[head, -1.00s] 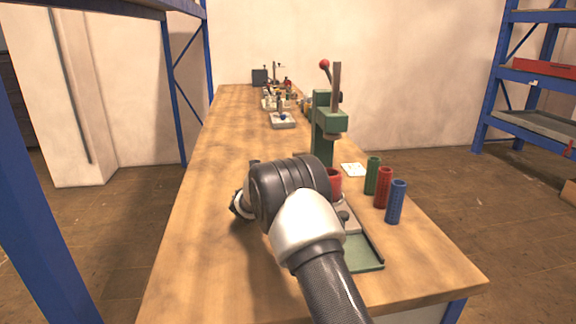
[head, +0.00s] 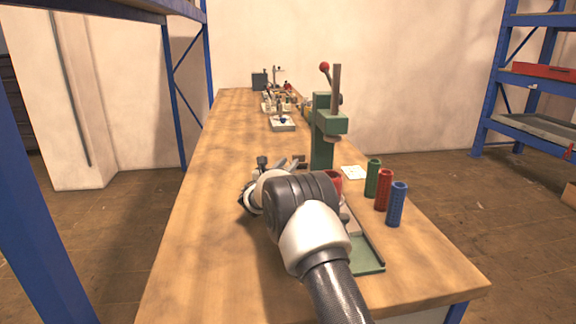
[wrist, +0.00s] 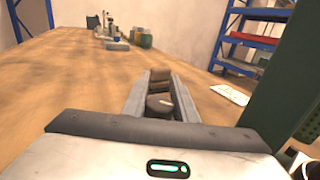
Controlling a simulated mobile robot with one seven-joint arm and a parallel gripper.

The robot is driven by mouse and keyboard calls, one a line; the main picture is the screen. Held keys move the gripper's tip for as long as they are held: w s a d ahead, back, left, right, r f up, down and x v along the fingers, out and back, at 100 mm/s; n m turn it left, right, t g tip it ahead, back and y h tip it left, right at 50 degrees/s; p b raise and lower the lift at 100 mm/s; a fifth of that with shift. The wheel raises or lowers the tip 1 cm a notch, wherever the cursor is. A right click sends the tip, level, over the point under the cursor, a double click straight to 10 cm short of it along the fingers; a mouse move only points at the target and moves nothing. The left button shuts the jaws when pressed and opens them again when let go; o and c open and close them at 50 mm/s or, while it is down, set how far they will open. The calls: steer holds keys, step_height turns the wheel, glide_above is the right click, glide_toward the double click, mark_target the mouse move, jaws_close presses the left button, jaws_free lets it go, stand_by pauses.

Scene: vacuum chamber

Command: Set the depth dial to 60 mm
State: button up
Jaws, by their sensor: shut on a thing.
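The green press (head: 322,135) stands on the workbench, with a red-knobbed lever and an upright dark bar. In the wrist view, its green body (wrist: 285,95) fills the right side. The scale marks are too small or hidden, so I cannot read the setting. The dial itself is hidden in the head view.
Green (head: 373,177), red (head: 384,190) and blue (head: 397,204) cylinders stand right of the press, near a white card (head: 354,172). Another red cylinder (head: 334,180) is partly behind my arm. Small equipment (head: 282,122) stands farther back. The bench's left side is clear.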

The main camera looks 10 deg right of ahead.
steer(key=shift+w+a+r+n+t+y, duration=0.1)
steer(key=shift+a+r+n+t+y, duration=0.1)
steer(key=shift+n+t+y, duration=0.5)
steer(key=y, duration=0.1)
steer(key=n+y, duration=0.2)
steer(key=shift+w+a+f+t+y, duration=0.1)
steer(key=shift+a+t+y, duration=0.15)
steer(key=shift+t+y, duration=0.05)
steer(key=shift+a+n+y, duration=0.25)
steer(key=shift+n+y, duration=0.25)
steer(key=shift+y, duration=0.4)
steer(key=o, duration=1)
steer(key=shift+f, duration=0.1)
steer(key=shift+o, duration=0.2)
step_height(320, 180, up, 10)
steer(key=p, duration=0.2)
steer(key=shift+p, duration=0.3)
